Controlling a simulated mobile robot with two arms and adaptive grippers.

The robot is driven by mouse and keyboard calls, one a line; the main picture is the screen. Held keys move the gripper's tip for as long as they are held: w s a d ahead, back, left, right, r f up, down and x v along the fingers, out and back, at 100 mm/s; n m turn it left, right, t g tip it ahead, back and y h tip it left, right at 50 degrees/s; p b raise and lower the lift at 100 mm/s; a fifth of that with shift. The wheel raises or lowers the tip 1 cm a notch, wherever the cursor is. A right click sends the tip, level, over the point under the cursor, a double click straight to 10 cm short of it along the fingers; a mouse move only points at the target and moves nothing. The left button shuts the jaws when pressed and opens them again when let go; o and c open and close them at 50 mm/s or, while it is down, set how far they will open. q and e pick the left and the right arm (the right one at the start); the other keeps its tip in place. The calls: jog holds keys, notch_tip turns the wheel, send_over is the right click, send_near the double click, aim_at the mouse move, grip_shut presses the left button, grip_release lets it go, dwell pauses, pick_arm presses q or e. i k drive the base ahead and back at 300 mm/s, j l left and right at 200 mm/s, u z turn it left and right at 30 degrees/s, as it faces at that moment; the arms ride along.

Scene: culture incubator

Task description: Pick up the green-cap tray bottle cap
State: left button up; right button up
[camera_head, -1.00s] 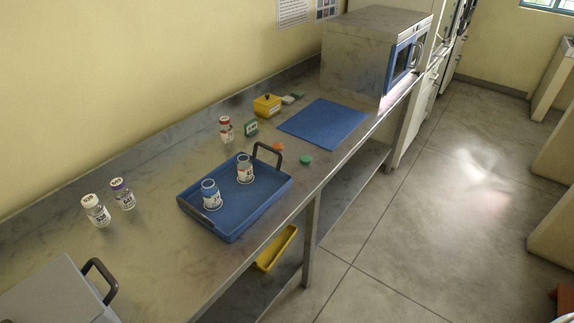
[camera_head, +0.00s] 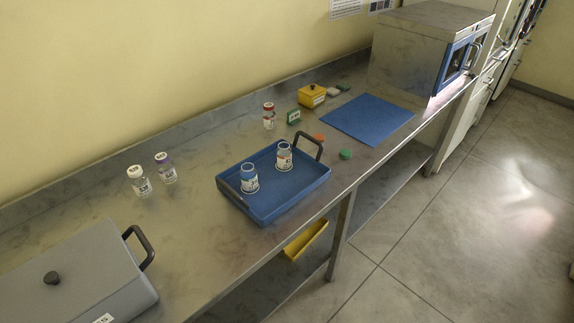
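A green cap (camera_head: 345,154) lies on the metal bench near its front edge, just right of the blue tray. An orange-red cap (camera_head: 318,138) lies a little behind it, by the tray's far handle. The blue tray (camera_head: 262,213) holds two open bottles: one with a blue label (camera_head: 249,180) and one with a red and white label (camera_head: 284,158). Neither of my grippers shows in the head view.
Two capped bottles, white-capped (camera_head: 139,183) and purple-capped (camera_head: 165,169), stand left of the tray. A blue mat (camera_head: 367,119), an incubator (camera_head: 425,50) and a grey lidded box (camera_head: 90,280) flank the area.

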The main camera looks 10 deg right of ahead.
aim_at(346, 153)
jog(key=i+l+u, duration=0.1)
jog(key=l, duration=0.3)
jog(key=i+l+u, duration=0.1)
jog(key=l, duration=0.25)
jog(key=i+l+u, duration=0.1)
jog(key=l, duration=0.3)
